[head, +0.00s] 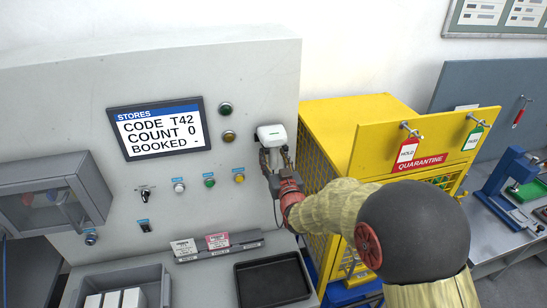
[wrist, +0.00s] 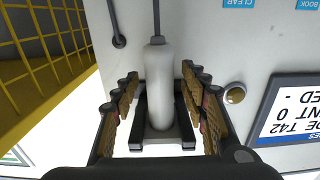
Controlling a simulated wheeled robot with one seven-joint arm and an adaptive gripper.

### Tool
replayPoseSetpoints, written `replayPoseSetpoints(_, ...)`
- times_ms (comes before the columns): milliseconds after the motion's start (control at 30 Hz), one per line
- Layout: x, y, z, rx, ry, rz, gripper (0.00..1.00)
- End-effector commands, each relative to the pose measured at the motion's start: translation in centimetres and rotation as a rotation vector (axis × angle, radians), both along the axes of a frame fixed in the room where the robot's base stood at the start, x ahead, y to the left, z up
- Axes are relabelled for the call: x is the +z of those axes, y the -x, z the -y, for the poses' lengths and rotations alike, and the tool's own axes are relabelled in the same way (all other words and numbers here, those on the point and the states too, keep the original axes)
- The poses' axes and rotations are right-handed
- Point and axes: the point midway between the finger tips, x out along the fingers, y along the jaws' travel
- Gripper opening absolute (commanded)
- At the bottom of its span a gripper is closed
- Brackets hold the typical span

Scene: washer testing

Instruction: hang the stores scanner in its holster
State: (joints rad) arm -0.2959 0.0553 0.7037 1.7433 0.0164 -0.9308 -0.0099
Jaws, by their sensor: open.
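The stores scanner (head: 271,133) is white and stands upright against the grey panel, to the right of the stores screen. Its pale handle shows in the wrist view (wrist: 158,75), between two dark prongs that look like the holster (wrist: 188,128). In the head view my gripper hides most of the holster and the handle. My gripper (head: 277,162) is open, with one finger on each side of the handle. In the wrist view gaps show between the fingers and the handle. How firmly the scanner is seated cannot be told.
The stores screen (head: 158,128) reads code T42, count 0. Buttons and switches sit on the panel near it. A yellow quarantine cage (head: 350,117) with hold tags stands close to the right of my gripper. A black tray (head: 270,278) lies below. A cable (wrist: 117,25) hangs by the handle.

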Motion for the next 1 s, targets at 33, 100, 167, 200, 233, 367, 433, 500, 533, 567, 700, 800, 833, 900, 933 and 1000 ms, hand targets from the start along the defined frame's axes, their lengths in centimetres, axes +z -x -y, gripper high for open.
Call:
replayPoseSetpoints(33,0.0,0.0,0.0,0.0,0.0,0.0,0.46)
replayPoseSetpoints(100,0.0,0.0,0.0,0.0,0.0,-0.001,0.46)
replayPoseSetpoints(167,0.0,0.0,0.0,0.0,0.0,-0.001,0.46)
replayPoseSetpoints(200,0.0,0.0,0.0,0.0,0.0,-0.001,0.46)
replayPoseSetpoints(233,-0.1,0.0,0.0,0.0,0.001,-0.002,0.46)
replayPoseSetpoints(367,-0.1,0.4,0.1,0.0,0.001,-0.002,0.46)
replayPoseSetpoints(433,0.0,1.0,0.3,0.0,0.0,-0.001,0.46)
replayPoseSetpoints(500,0.0,1.9,0.5,0.0,0.0,-0.001,0.46)
replayPoseSetpoints(533,0.0,2.3,0.7,0.0,0.0,0.0,0.46)
replayPoseSetpoints(567,0.0,2.9,0.8,0.0,0.0,-0.001,0.46)
replayPoseSetpoints(700,0.0,5.5,1.6,0.0,0.0,-0.001,0.46)
replayPoseSetpoints(800,0.0,7.4,2.1,0.0,0.0,0.0,0.46)
replayPoseSetpoints(833,0.0,7.9,2.3,0.0,0.0,0.0,0.46)
replayPoseSetpoints(900,0.0,9.0,2.6,0.0,0.0,0.001,0.46)
replayPoseSetpoints(933,0.0,9.4,2.7,0.0,0.0,-0.001,0.46)
replayPoseSetpoints(1000,0.0,10.2,2.9,0.0,0.0,0.0,0.46)
